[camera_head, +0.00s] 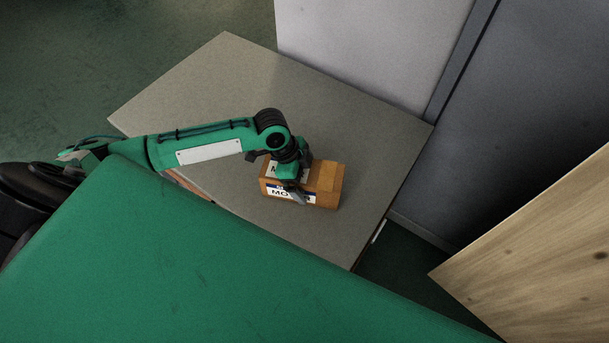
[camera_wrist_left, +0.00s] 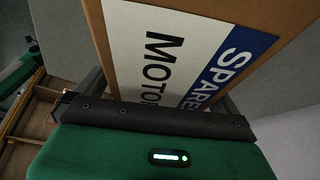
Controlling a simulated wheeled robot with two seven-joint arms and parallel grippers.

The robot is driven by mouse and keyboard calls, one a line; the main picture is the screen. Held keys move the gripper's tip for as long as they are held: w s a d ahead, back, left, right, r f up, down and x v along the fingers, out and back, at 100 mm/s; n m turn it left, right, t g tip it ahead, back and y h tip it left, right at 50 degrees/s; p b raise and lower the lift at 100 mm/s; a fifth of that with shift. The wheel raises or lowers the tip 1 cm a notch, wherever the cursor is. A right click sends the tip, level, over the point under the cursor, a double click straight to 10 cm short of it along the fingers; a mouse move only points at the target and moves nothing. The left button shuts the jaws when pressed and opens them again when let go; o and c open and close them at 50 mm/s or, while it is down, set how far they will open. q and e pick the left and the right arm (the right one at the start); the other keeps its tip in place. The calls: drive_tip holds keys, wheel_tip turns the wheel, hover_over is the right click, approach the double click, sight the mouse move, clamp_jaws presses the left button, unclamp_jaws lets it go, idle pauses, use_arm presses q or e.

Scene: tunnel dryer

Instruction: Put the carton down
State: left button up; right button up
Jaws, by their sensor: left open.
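The carton (camera_head: 326,184) is a brown box with a white and blue label. It sits on the grey tabletop, right of the table's middle. The label in the left wrist view reads "SPARE" and "MOTO", partly cut off, on the carton (camera_wrist_left: 96,30), which fills the upper middle. My left gripper (camera_head: 293,188) is over the carton from above, one finger showing in front of its labelled side. Its jaws are open, with the carton between or very close to them; contact cannot be told. My right gripper is not in view.
The grey table (camera_head: 230,80) has free room at its left and back. A pale panel (camera_head: 365,45) and a dark grey cabinet (camera_head: 530,100) stand behind it. A wooden board (camera_head: 550,250) is at the right. Dark green floor shows around.

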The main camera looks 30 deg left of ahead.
use_arm(q)
drive_tip(key=b+v, duration=0.1)
drive_tip(key=v, duration=1.1)
drive_tip(key=shift+a+r+b, duration=0.1)
drive_tip(key=shift+b, duration=0.25)
